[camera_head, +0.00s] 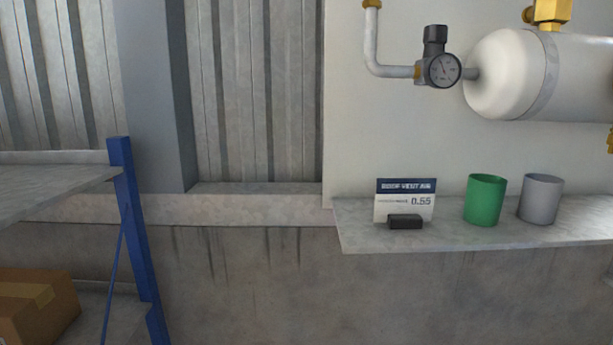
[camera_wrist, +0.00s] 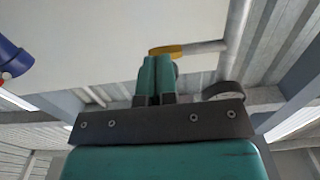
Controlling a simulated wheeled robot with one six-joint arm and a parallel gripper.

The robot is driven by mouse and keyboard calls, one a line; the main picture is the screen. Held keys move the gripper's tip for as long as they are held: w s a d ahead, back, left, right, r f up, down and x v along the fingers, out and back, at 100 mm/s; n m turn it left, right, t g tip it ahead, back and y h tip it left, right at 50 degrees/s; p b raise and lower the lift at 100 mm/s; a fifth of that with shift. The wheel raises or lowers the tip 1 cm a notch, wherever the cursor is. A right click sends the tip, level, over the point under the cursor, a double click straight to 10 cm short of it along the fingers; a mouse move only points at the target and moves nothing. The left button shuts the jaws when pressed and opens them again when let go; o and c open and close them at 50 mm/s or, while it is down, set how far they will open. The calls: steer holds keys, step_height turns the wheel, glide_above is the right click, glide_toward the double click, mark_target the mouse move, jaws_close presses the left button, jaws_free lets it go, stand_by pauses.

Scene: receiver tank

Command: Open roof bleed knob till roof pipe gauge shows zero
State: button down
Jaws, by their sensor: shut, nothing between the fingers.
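Which part is the roof bleed knob I cannot tell. In the wrist view my gripper (camera_wrist: 154,62) has its teal fingers together, with nothing held. A yellow collar (camera_wrist: 166,50) on a grey pipe (camera_wrist: 206,47) shows past the fingertips; contact cannot be told. A dark-rimmed round part (camera_wrist: 223,91) lies right of the fingers. My gripper is outside the head view.
A blue-posted rack (camera_head: 133,235) with a cardboard box (camera_head: 35,305) stands left. A blue part (camera_wrist: 12,60) shows in the wrist view.

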steer(key=shift+w+a+f, duration=0.1)
steer(key=shift+w+a, duration=0.1)
steer(key=shift+s+f+b, duration=0.25)
steer(key=shift+s+b, duration=0.2)
steer(key=shift+s, duration=0.9)
steer(key=shift+s+f+b, duration=0.25)
steer(key=shift+s+b, duration=0.15)
steer(key=shift+s, duration=0.9)
